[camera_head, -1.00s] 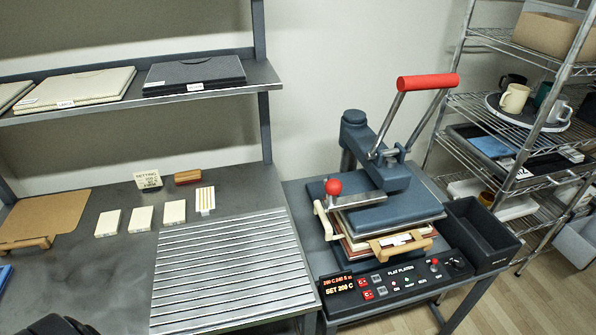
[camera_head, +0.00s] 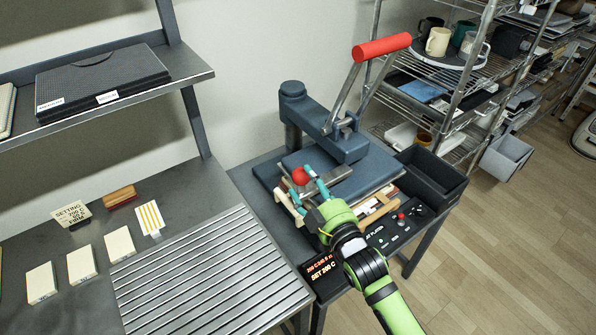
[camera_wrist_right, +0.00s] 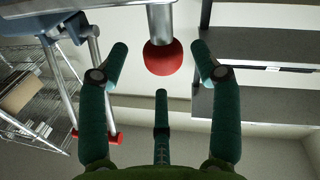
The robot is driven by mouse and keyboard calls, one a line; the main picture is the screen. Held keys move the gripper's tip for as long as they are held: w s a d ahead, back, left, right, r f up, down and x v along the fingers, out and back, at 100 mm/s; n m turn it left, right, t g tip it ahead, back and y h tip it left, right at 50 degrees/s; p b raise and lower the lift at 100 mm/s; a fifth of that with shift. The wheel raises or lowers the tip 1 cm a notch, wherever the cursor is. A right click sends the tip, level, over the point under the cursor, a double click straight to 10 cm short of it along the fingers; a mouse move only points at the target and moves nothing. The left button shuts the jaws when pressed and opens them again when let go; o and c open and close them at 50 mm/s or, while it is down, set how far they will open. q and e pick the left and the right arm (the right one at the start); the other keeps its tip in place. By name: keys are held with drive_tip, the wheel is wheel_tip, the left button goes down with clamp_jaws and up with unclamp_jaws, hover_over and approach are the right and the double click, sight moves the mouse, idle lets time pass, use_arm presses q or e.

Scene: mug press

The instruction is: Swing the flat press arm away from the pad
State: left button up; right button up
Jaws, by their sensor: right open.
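The flat press (camera_head: 322,130) is dark blue-grey, with a rear post, an arm reaching over a flat top plate (camera_head: 372,178), and a red-gripped lever (camera_head: 382,47) standing up at an angle. A red ball knob (camera_head: 301,175) sits on the plate's front left side. My right gripper (camera_head: 300,180) is at this knob with its fingers open. In the right wrist view the knob (camera_wrist_right: 163,57) is between the two side fingers, with gaps on both sides. The pad under the plate is largely hidden by the plate and my right arm. My left gripper is out of view.
A black bin (camera_head: 432,172) stands right of the press. The control panel (camera_head: 402,222) is in front, partly behind my arm. A ribbed metal rack (camera_head: 205,275) and white blocks (camera_head: 120,244) lie on the left bench. Wire shelving (camera_head: 470,80) stands behind right.

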drive_tip(key=shift+p+x, duration=0.3)
drive_tip(key=shift+x, duration=1.6)
drive_tip(key=shift+s+a, duration=0.1)
drive_tip(key=shift+a, duration=0.05)
clamp_jaws()
drive_tip(key=shift+f, duration=0.1)
